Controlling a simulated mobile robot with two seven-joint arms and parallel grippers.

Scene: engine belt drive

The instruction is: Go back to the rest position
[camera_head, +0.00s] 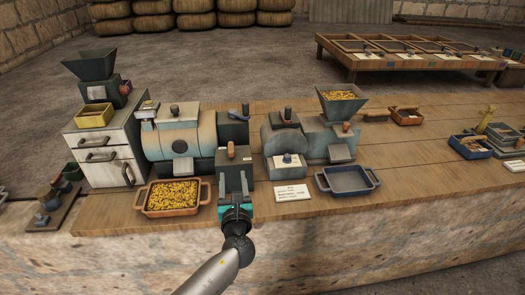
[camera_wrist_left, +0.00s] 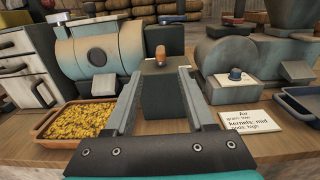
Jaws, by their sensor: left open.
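My left gripper (camera_head: 234,180) reaches in from the lower edge over the front of the workbench (camera_head: 330,200). Its two fingers are apart with nothing held between them. In front of it stands a dark box with an orange-brown knob (camera_head: 231,149). In the left wrist view the open fingers (camera_wrist_left: 162,75) frame this box (camera_wrist_left: 165,103), with the knob above it; whether they touch its sides I cannot tell. My right gripper is not in view.
Left of the gripper is a tray of yellow grain (camera_head: 171,197); right are a white card (camera_head: 291,192) and an empty blue tray (camera_head: 347,180). Drum-shaped machines (camera_head: 183,140) stand behind. A drawer cabinet (camera_head: 108,150) is at left. The bench's front edge is below my gripper.

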